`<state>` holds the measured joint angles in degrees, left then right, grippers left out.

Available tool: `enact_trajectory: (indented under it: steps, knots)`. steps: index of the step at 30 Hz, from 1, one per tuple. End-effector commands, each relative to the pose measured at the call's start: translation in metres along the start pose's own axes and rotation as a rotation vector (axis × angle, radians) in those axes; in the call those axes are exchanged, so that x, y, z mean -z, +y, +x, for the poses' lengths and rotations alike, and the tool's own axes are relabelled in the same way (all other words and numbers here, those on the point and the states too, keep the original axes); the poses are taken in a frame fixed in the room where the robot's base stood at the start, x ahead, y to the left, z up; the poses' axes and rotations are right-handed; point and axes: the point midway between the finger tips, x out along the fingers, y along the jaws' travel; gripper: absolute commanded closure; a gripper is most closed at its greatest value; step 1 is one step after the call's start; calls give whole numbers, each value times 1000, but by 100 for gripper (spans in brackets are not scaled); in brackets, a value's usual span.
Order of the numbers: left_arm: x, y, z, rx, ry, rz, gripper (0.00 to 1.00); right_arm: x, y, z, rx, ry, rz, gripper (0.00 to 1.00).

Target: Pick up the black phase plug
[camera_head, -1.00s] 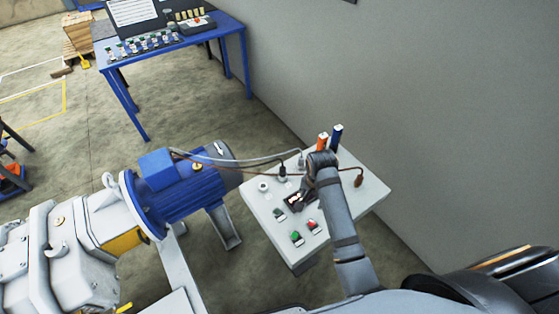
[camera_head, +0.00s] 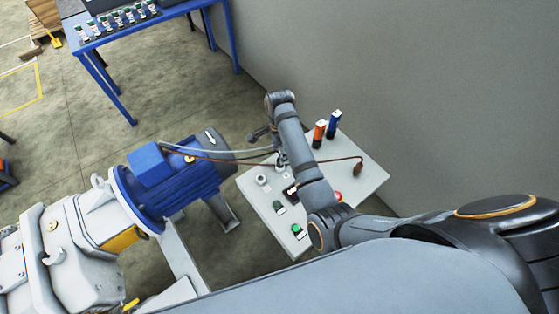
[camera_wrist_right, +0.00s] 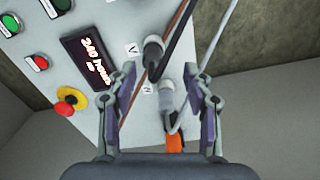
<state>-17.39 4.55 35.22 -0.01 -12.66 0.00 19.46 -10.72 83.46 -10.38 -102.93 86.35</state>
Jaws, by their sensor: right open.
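The black phase plug (camera_wrist_right: 153,48) stands in the panel (camera_wrist_right: 105,18) in the right wrist view, with a dark cable leading upward. A grey plug (camera_wrist_right: 167,96) with a pale cable is beside it. My right gripper (camera_wrist_right: 162,74) is open, its two fingers spread on either side of these plugs, the black one near the fingertip line. Nothing is visibly held. In the head view my right gripper (camera_head: 258,135) is over the far left side of the panel, and my arm partly hides the plugs. My left gripper is not in view.
A brown plug (camera_head: 358,168) stands at the panel's right. Orange (camera_head: 319,133) and blue (camera_head: 334,124) cylindrical items stand at its back. A blue motor (camera_head: 180,190) is left of the panel. A red-and-yellow emergency stop (camera_wrist_right: 68,101) and a lit display (camera_wrist_right: 88,62) are nearby.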

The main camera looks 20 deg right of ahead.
Motion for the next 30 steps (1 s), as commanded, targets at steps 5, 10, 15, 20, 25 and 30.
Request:
enact_trajectory:
  steps: [5, 10, 15, 20, 25, 30]
  knots:
    - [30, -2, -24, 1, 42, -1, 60, -4, 8, 24, -8, -1, -1, 49]
    - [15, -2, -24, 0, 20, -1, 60, -3, 6, 47, -3, 0, -1, 49]
    - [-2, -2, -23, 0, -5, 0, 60, -3, 6, 49, -1, 0, 0, 49]
    - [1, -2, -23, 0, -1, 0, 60, -3, 6, 49, -1, 0, -1, 64]
    - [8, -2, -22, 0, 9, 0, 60, -3, 6, 49, -2, 0, -1, 87]
    - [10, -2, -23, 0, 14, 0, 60, -3, 6, 49, -1, 0, -1, 100]
